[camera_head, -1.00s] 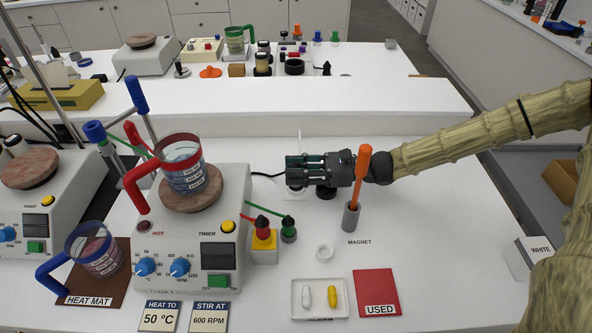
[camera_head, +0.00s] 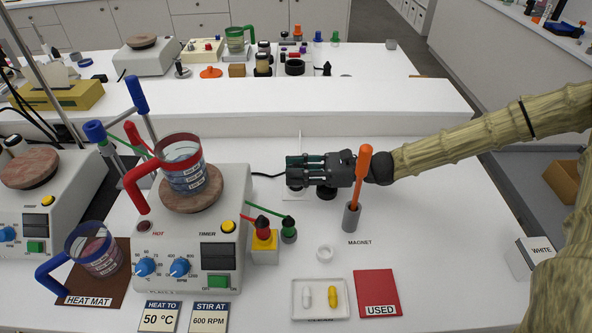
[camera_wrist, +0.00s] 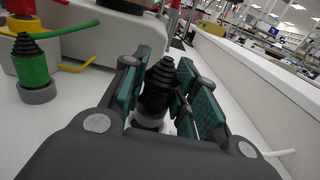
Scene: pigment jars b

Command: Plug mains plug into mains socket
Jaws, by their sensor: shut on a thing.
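My gripper (camera_head: 294,170) reaches in from the right, low over the bench behind the hotplate's right side. In the wrist view its green-padded fingers stand on either side of the black ribbed mains plug (camera_wrist: 158,88), shut on it. The plug looks upright, ribbed end up. A black cable (camera_head: 266,175) runs from the hotplate to the fingers. A white plate (camera_head: 290,193), apparently the mains socket, shows partly under the gripper. A pale base also shows below the plug in the wrist view (camera_wrist: 148,123). The fingers hide the contact, so I cannot tell whether the plug is seated.
The hotplate (camera_head: 232,205) with a red-handled beaker (camera_head: 183,170) stands left. Red (camera_head: 263,229) and green (camera_head: 289,230) plugs stand before my gripper. A grey holder with an orange rod (camera_head: 352,215) is close right. A raised white ledge (camera_head: 380,105) runs behind.

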